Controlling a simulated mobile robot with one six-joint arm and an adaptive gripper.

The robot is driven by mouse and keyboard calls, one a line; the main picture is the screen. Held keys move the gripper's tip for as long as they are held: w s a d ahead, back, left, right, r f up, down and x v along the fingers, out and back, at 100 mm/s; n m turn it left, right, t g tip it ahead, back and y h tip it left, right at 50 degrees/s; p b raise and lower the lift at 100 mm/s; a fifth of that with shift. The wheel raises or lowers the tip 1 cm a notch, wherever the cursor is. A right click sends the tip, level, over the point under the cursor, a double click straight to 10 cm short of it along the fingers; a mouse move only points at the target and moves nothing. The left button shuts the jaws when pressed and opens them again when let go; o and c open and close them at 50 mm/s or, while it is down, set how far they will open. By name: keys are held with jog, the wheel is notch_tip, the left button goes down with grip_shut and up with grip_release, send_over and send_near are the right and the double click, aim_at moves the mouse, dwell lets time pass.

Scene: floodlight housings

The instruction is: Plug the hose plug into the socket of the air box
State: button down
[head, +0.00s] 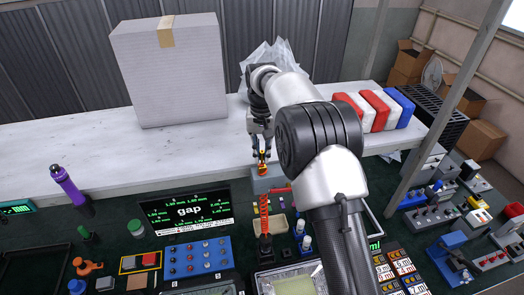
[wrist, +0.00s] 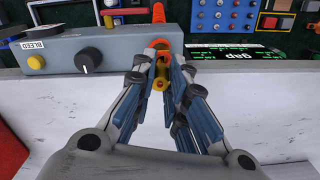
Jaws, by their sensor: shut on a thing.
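The hose plug, with brass-yellow and orange parts, is between my fingertips in the wrist view (wrist: 160,82). My gripper (wrist: 167,62) is shut on it. In the head view my gripper (head: 261,150) points down, with the plug (head: 262,158) just below it. The grey air box (wrist: 120,52) carries a "BLEED" label, a yellow button and a black knob. In the head view the air box (head: 268,182) lies just beneath the plug. The orange coiled hose (head: 264,220) stands in front of the box. The socket is not clearly visible, and I cannot tell whether the plug touches it.
A large grey carton (head: 168,75) stands on the white bench (head: 60,150). Red, white and blue blocks (head: 375,108) lie to the right. A "gap" display (head: 188,210), a blue knob panel (head: 200,258) and several small tools crowd the green surface in front.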

aim_at(262, 158)
jog(key=shift+f+b, duration=0.7)
jog(key=shift+f, duration=0.85)
jog(key=c, duration=1.5)
grip_release()
jog(key=shift+r, duration=0.15)
notch_tip(262, 158, up, 12)
jog(key=shift+f, duration=0.25)
jog(key=shift+r, duration=0.15)
